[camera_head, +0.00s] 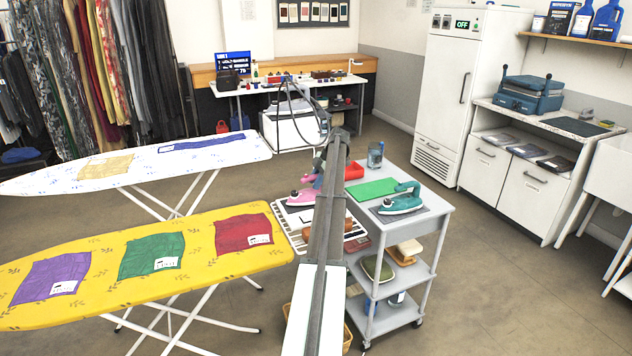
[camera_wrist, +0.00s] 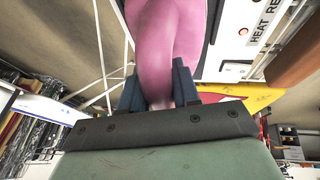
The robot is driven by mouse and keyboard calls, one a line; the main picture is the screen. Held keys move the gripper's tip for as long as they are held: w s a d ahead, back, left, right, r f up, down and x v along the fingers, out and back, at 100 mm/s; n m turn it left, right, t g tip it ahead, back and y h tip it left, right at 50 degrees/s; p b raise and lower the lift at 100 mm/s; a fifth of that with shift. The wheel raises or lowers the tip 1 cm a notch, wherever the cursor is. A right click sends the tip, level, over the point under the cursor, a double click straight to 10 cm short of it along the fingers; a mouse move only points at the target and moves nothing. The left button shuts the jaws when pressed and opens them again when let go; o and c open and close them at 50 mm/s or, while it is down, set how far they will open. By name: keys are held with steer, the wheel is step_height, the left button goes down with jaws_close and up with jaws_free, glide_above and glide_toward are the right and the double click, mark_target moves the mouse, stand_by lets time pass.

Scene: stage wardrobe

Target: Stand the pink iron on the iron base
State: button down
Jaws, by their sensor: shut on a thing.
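The pink iron (camera_head: 301,197) shows in the head view at the left end of the small grey trolley, over a white panel with dark stripes (camera_head: 294,221). In the wrist view, the pink handle (camera_wrist: 155,45) runs between the two fingers of my gripper (camera_wrist: 158,92), which is shut on it. A white plate lettered "HEAT RE" (camera_wrist: 262,40) shows beyond the iron at upper right; it may be the iron base. I cannot tell whether the iron touches the panel. My arm hides part of the trolley top and the area right of the iron.
The trolley (camera_head: 435,222) also bears a teal iron (camera_head: 402,204) on a dark pad, a green pad (camera_head: 371,189) and a glass jar (camera_head: 375,156). A yellow ironing board (camera_head: 195,275) with cloths stands close at left, a white one (camera_head: 40,181) behind it. Floor at right is clear.

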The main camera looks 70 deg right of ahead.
steer(key=shift+f, duration=0.1)
steer(key=c, duration=0.8)
jaws_free()
steer(key=v, duration=1.2)
